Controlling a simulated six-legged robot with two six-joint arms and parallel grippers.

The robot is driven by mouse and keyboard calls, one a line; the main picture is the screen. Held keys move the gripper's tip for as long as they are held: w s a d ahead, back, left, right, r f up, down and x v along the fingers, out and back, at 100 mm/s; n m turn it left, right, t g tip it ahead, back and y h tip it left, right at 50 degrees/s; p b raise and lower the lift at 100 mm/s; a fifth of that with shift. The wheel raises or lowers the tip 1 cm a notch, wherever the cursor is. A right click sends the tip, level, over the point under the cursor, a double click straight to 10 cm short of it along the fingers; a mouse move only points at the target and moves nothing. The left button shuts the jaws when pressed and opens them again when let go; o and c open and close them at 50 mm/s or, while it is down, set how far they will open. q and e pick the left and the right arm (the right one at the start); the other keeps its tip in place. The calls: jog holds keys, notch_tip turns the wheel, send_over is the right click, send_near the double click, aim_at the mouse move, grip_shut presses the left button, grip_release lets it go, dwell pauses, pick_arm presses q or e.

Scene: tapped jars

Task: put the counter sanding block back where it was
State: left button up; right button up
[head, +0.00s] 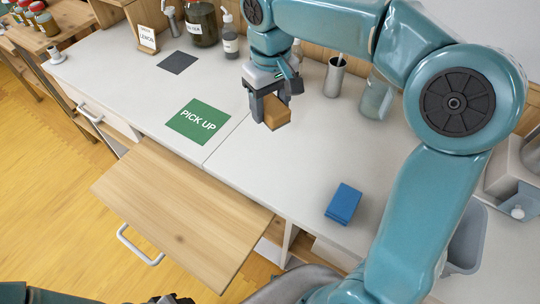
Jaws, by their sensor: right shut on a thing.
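The sanding block, an orange-brown block (278,113), is in my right gripper (268,108). That gripper points down and is shut on it, above the white counter (265,170), right of the green PICK UP mat (198,121). I cannot tell exactly how high the block is above the counter. A dark part at the bottom edge looks like my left gripper (172,299); it is mostly cut off, and its fingers cannot be made out.
A blue block (343,203) lies on the counter at right. A dark grey square (177,62), a jar (201,22), a pump bottle (229,38) and a metal cup (334,77) are towards the back. A wooden board (180,210) juts out in front. The counter's middle is clear.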

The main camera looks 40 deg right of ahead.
jog(key=shift+f, duration=0.25)
send_over(270, 167)
notch_tip(270, 167, down, 14)
jog(key=shift+f+b, duration=0.2)
jog(key=shift+b, duration=0.2)
notch_tip(270, 167, down, 4)
jog(key=shift+s+f, duration=0.1)
jog(key=shift+f, duration=0.4)
jog(key=shift+r, duration=0.1)
jog(key=o, duration=0.9)
jog(key=shift+f, duration=0.25)
jog(key=shift+o, duration=0.2)
